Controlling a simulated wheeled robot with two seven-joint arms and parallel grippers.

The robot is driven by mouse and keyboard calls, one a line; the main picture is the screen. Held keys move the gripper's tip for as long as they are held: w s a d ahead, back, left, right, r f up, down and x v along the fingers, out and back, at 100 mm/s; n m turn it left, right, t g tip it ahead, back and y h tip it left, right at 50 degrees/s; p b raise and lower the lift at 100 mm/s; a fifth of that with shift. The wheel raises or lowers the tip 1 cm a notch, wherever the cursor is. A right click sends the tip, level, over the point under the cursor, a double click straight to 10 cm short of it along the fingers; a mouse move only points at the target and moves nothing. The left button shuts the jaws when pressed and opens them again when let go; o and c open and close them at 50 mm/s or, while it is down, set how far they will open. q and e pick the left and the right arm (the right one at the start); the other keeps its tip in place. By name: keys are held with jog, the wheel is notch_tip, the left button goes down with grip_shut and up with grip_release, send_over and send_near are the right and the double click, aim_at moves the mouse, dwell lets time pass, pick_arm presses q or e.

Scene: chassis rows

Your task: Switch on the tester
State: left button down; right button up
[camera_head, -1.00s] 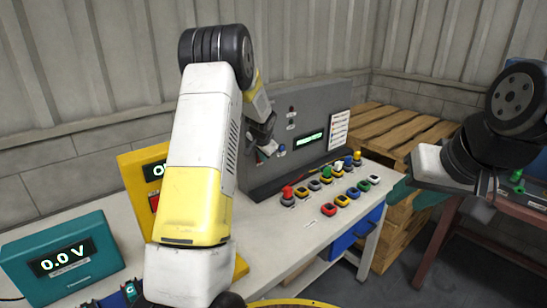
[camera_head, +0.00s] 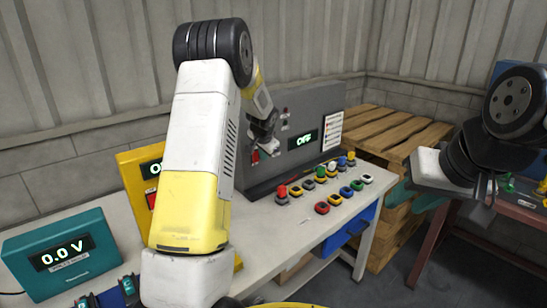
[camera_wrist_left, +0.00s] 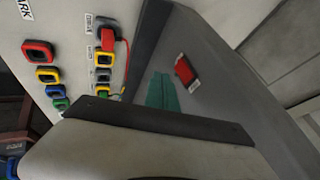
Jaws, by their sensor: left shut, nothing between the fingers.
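The tester (camera_head: 300,110) is a tall grey panel at the back of the bench. Its small screen (camera_head: 303,138) reads OFF in green letters. A red switch (camera_head: 255,157) sits low on the panel's face. It also shows in the left wrist view (camera_wrist_left: 186,70). My left gripper (camera_head: 268,147) is shut and empty in front of the panel, close beside the switch. In the left wrist view its teal fingertips (camera_wrist_left: 162,92) seem to lie beside the switch, and I cannot tell whether they touch it.
Several coloured plugs and sockets (camera_head: 322,207) stand in rows on the bench. A teal meter (camera_head: 62,250) reading 0.0 V and a yellow unit (camera_head: 132,170) stand to the left. Wooden pallets (camera_head: 385,140) are stacked behind at the right.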

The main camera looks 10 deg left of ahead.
pick_arm(q)
jog(key=v, duration=0.8)
jog(key=shift+s, duration=0.15)
jog(key=shift+d, duration=0.1)
